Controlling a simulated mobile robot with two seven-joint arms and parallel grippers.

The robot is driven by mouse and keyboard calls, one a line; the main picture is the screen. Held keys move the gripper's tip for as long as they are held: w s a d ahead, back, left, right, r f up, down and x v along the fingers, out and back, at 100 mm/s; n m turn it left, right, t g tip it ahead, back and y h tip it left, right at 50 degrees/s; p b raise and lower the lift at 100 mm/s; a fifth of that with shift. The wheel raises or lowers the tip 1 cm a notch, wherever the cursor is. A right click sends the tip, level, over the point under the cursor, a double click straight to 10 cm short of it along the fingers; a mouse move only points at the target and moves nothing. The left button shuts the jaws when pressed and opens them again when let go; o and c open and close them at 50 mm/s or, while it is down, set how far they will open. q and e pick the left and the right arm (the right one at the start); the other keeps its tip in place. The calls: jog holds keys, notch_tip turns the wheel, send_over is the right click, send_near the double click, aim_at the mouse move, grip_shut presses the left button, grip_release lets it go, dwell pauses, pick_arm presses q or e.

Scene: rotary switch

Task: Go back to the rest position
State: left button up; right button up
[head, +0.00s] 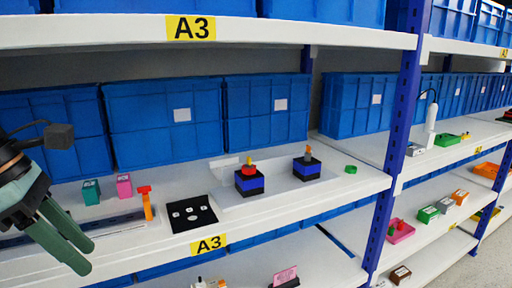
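My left gripper (84,257) comes in from the left edge, in front of the shelf. Its two green fingers point down and to the right, stand a little apart, and hold nothing visible. A black and blue switch box with a red knob (249,170) stands on a white tray (228,208) on the middle shelf. A second black and blue box with an orange knob (307,156) stands to its right. The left gripper is well left of both and touches neither. My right gripper is not in view.
A black panel with white round parts (187,212), an orange upright piece (146,202), a pink box (124,186) and a teal box (91,192) stand left of the tray. Blue bins (164,135) line the back. A blue post (401,145) rises at the right.

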pick_arm(q)
jog(key=w+d+r+n+g+h+p, duration=0.15)
jog(key=d+n+h, duration=0.25)
jog(key=d+h, duration=0.55)
jog(key=w+d+n+g+h+p, duration=0.15)
jog(key=d+n+h, duration=0.25)
jog(key=d+h, duration=0.5)
jog(key=w+a+f+n+t+y+p, duration=0.15)
jog(key=w+f+n+t+y, duration=0.3)
jog(key=n+t, duration=0.55)
jog(key=w+a+f+n+t+y+p, duration=0.1)
jog(key=w+a+f+n+t+y, duration=0.2)
jog(key=f+n+t, duration=0.65)
notch_tip(320, 180, down, 9)
jog(key=a+n+g+y+p, duration=0.1)
jog(key=a+n+y, duration=0.1)
jog(key=n+y, duration=0.75)
jog(key=s+a+f+n+g+y, duration=0.1)
jog(key=s+f+n+g, duration=0.3)
jog(key=s+f, duration=0.3)
jog(key=s+a+f+n+g+y+p, duration=0.1)
jog(key=s+f+n+g, duration=0.3)
jog(key=s+f, duration=0.4)
notch_tip(320, 180, down, 5)
jog(key=shift+s+r+y, duration=0.2)
jog(key=shift+s+y, duration=0.1)
jog(key=shift+y, duration=0.25)
